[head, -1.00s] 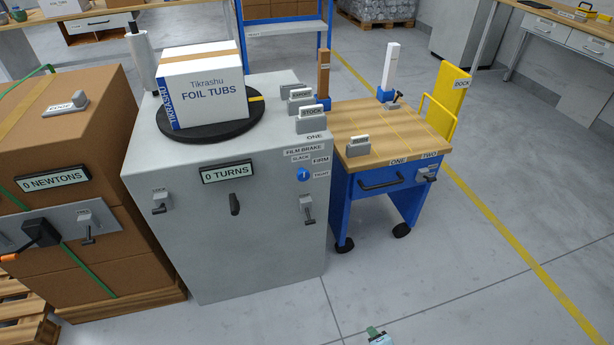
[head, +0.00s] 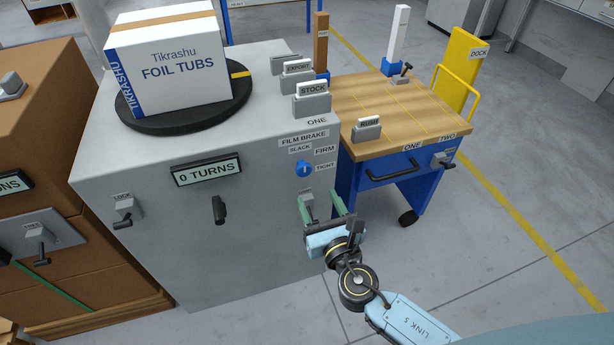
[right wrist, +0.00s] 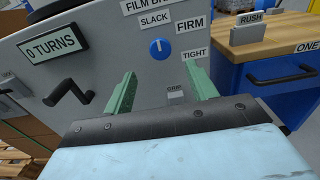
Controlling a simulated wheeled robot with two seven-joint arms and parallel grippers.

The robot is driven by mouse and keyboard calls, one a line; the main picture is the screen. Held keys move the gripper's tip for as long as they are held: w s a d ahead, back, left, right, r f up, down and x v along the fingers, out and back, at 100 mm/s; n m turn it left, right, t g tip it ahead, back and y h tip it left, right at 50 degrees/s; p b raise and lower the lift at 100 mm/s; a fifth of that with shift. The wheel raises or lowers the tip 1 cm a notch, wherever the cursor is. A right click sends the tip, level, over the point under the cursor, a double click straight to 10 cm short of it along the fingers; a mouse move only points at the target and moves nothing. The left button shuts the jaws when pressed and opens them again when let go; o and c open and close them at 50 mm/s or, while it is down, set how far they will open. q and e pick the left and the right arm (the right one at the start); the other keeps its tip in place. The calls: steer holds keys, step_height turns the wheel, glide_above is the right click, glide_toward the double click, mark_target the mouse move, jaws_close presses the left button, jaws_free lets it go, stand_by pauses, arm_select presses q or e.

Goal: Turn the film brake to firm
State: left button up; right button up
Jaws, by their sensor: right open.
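The film brake knob (head: 304,168) is a small round blue dial on the upper right of the grey machine's front. SLACK, FIRM and TIGHT labels stand around it. In the right wrist view the knob (right wrist: 159,48) has a white mark at its top, pointing up towards the SLACK label (right wrist: 155,19); the FIRM label (right wrist: 190,25) is up and to the right. My right gripper (head: 320,195) is open and empty, its green fingers spread. It is in front of the machine, below the knob and apart from it. My left gripper is not in view.
A lever labelled GRIP (right wrist: 176,96) shows between the fingers. A crank handle (head: 219,209) sticks out left of the knob. A white carton (head: 170,65) stands on the turntable. A blue cart (head: 385,185) with a wooden top stands close on the right.

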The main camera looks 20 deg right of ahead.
mark_target(305, 172)
steer(key=w+b, duration=0.1)
steer(key=w, duration=0.7)
steer(key=shift+w+a, duration=0.1)
steer(key=shift+w, duration=0.15)
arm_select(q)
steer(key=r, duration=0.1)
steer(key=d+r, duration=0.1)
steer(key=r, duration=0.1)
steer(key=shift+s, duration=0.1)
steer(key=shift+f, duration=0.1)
arm_select(e)
steer(key=c, duration=1)
